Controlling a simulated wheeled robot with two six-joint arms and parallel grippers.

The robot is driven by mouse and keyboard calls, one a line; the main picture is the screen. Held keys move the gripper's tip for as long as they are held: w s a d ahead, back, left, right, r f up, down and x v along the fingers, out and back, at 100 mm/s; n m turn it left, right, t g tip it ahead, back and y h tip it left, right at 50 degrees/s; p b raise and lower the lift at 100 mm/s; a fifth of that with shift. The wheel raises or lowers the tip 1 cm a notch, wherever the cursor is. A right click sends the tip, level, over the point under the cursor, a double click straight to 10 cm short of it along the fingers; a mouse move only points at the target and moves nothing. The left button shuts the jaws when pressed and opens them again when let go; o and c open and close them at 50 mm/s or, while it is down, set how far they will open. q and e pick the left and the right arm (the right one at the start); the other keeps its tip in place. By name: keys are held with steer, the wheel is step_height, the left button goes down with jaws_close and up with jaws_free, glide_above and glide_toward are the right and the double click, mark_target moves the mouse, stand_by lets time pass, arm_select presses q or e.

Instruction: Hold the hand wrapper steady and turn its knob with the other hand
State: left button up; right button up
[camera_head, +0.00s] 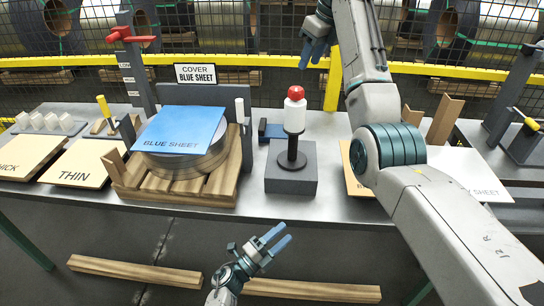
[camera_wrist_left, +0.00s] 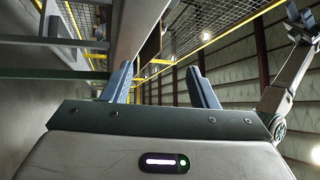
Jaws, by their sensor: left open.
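The hand wrapper (camera_head: 294,118) is a white upright roll on a black stem and round foot, on a grey block. Its round red knob (camera_head: 296,93) is on top. My left gripper (camera_head: 276,244) is open and empty, low in front of the bench and well below the wrapper. Its two spread fingers also show in the left wrist view (camera_wrist_left: 160,88), with nothing between them. My right gripper (camera_head: 314,50) is above and slightly right of the knob, apart from it. Its blue fingers point down with a gap between them and hold nothing.
Left of the wrapper, a blue sheet (camera_head: 181,130) lies on a steel coil in a wooden cradle (camera_head: 232,178). My right arm covers part of the bench on the right. A yellow rail (camera_head: 240,61) and mesh fence stand behind.

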mark_target(290, 140)
arm_select(q)
steer(key=w+a+r+t+y, duration=0.2)
steer(key=w+a+r, duration=0.1)
steer(key=w+r, duration=0.45)
steer(key=w+a+r+t+y, duration=0.1)
steer(key=w+a+r+t, duration=0.1)
steer(key=w+r, duration=0.55)
steer(key=w+d+m+g, duration=0.1)
steer(key=w+d+m, duration=0.1)
steer(key=m, duration=0.3)
steer(key=w+d+r+m+g+y, duration=0.1)
steer(key=w+d+m, duration=0.1)
steer(key=w+m, duration=0.2)
steer(key=w+d+r+m+g+y, duration=0.1)
steer(key=w+d+m, duration=0.2)
steer(key=m, duration=0.5)
steer(key=shift+w+d+r, duration=0.1)
steer(key=shift+w, duration=0.35)
